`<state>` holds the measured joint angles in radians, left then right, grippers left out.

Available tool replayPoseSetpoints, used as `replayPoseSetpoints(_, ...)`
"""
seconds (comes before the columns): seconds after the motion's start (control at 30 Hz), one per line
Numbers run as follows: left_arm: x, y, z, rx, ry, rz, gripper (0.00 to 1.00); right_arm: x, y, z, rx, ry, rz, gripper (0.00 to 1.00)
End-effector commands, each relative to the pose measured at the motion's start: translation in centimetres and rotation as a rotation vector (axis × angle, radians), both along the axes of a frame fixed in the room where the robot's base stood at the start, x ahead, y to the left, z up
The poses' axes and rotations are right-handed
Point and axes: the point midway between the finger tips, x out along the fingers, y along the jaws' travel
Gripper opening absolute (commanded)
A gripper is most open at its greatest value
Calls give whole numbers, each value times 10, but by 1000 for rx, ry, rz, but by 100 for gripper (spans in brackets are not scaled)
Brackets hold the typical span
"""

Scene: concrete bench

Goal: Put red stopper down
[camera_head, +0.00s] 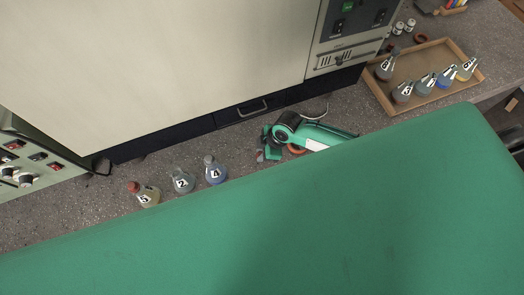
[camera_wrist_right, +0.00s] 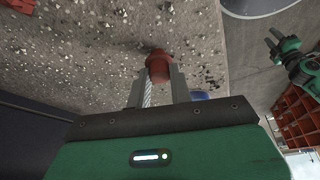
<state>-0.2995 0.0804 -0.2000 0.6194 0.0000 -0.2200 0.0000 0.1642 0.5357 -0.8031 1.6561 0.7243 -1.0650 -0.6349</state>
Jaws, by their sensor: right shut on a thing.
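My right gripper (camera_wrist_right: 158,88) is shut on a red stopper (camera_wrist_right: 158,66), which sits between the fingertips in the right wrist view, over the speckled bench top. In the head view my right gripper (camera_head: 262,153) is low over the bench, right of the flasks, with a small red bit of the stopper (camera_head: 259,156) showing. Whether the stopper touches the bench cannot be told. What looks like my left gripper (camera_wrist_right: 274,42) shows at the right of the wrist view, fingers apart and empty.
A red-stoppered flask (camera_head: 147,197), a clear flask (camera_head: 183,181) and a blue flask (camera_head: 215,172) stand left of the right gripper. An orange ring (camera_head: 297,149) lies beside it. A wooden tray (camera_head: 435,103) with several flasks is at right. A large cabinet (camera_head: 160,70) stands behind.

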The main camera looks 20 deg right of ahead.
Motion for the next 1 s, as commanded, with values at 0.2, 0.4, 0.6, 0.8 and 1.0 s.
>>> replayPoseSetpoints(0.2, 0, 0, -2, 0, 0, 0, 36, 0, 0, -4, 0, 0, -1, 0)
replayPoseSetpoints(0.4, 0, 0, -1, 0, 0, 0, 36, 0, 0, -3, 0, 1, -1, 43)
replayPoseSetpoints(0.6, 0, 0, -1, 0, 0, 0, 36, 0, 0, -2, 0, 1, -1, 43)
replayPoseSetpoints(0.8, 0, 0, -2, 0, 0, 0, 36, -1, -5, 12, 1, -1, -1, 43)
replayPoseSetpoints(1.0, 0, 0, -8, 0, 0, 0, 36, -5, -19, 45, -1, -2, 0, 43)
